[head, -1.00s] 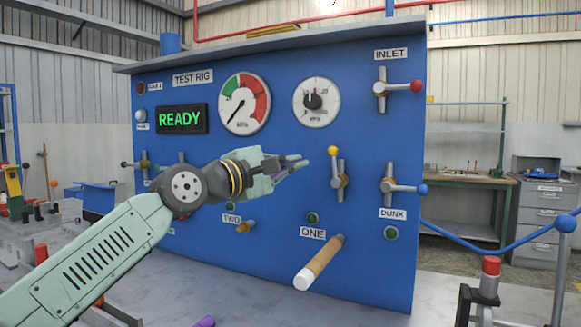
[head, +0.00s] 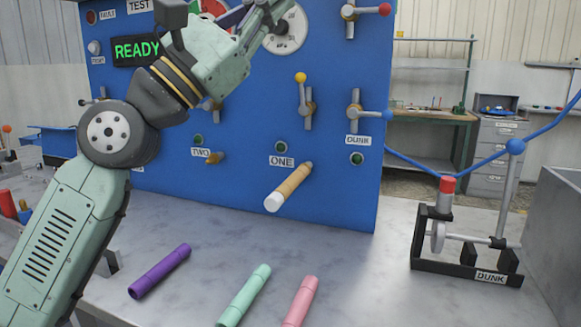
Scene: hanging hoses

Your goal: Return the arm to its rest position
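My arm, pale green with dark joints, rises from the lower left of the head view and bends up to the right across the blue test panel (head: 250,185). My gripper (head: 262,14) is at the top edge, in front of the panel's upper part and near the white gauge (head: 286,32). Its fingers are partly cut off by the frame. I cannot tell whether they are apart or together, and no held object shows clearly.
A tan hose with a white end (head: 288,187) sticks out at port ONE. Purple (head: 160,271), mint (head: 245,296) and pink (head: 301,303) tubes lie on the grey table. A black DUNK stand (head: 466,267) and a grey bin (head: 556,225) are at right.

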